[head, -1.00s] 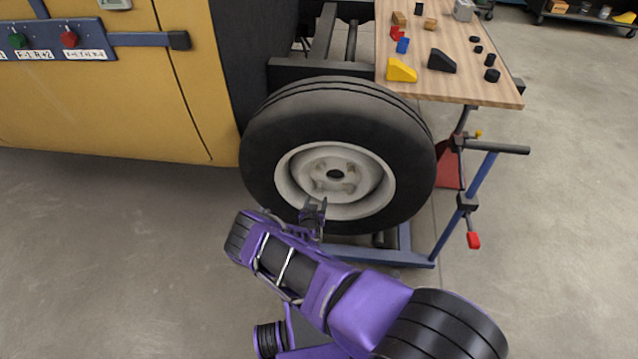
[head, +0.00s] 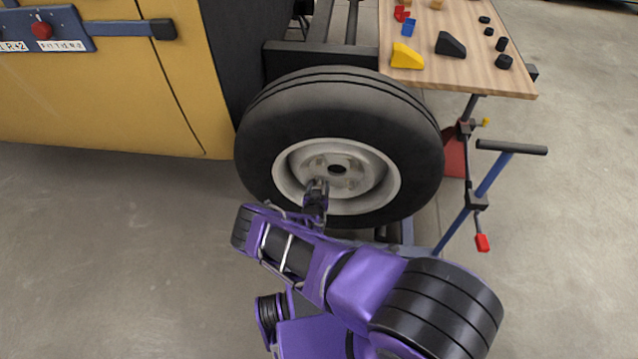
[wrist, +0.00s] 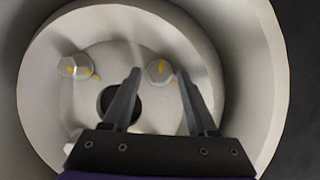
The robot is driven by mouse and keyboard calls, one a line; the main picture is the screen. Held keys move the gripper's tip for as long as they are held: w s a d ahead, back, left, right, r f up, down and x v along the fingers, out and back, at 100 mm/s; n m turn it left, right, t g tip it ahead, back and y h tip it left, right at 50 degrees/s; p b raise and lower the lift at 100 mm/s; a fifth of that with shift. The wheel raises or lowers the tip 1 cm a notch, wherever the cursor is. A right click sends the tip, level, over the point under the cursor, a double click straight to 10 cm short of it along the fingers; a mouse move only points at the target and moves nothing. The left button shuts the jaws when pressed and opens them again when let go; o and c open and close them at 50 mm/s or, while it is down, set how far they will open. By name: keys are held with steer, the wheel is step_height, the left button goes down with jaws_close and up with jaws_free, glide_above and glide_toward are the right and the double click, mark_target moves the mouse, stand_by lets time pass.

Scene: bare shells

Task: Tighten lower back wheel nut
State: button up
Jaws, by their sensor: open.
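The wheel (head: 384,183) has a black tire and a pale grey rim with a dark hub hole. In the head view my gripper (head: 318,184) covers the lower left part of the hub, hiding the nut there. In the wrist view my gripper (wrist: 158,76) is open, its two dark fingers pointing at the hub. One hex nut with yellow marks (wrist: 160,70) appears between the fingertips; I cannot tell whether they touch it. A second marked nut (wrist: 75,66) is to the left. Another nut (wrist: 70,142) is partly hidden by the gripper body.
The deep rim wall (wrist: 250,80) surrounds the hub closely. A wooden table (head: 465,72) with colored blocks stands behind right of the wheel. A blue stand with a black handle (head: 510,147) is at the right. A yellow panel (head: 110,100) is at the left.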

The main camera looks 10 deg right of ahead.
jaws_close()
steer(key=shift+d, duration=0.1)
stand_by(0.5)
steer(key=shift+d+m+y+p, duration=0.15)
steer(key=shift+m+y+p, duration=0.35)
steer(key=shift+m, duration=0.4)
steer(key=shift+d+m+t+y, duration=0.1)
steer(key=shift+m+t+y, duration=0.45)
steer(key=shift+m, duration=0.35)
steer(key=shift+s+d+f+m+t+y+b, duration=0.15)
steer(key=shift+m+t+y, duration=0.25)
steer(key=shift+m, duration=0.45)
steer(key=shift+w+a+m+t+y+b, duration=0.1)
steer(key=shift+m+t+y+b, duration=0.15)
steer(key=shift+m+y, duration=0.4)
steer(key=shift+s+d+f+m+t+y+b, duration=0.1)
steer(key=shift+m+t+y, duration=0.25)
steer(key=shift+m, duration=0.65)
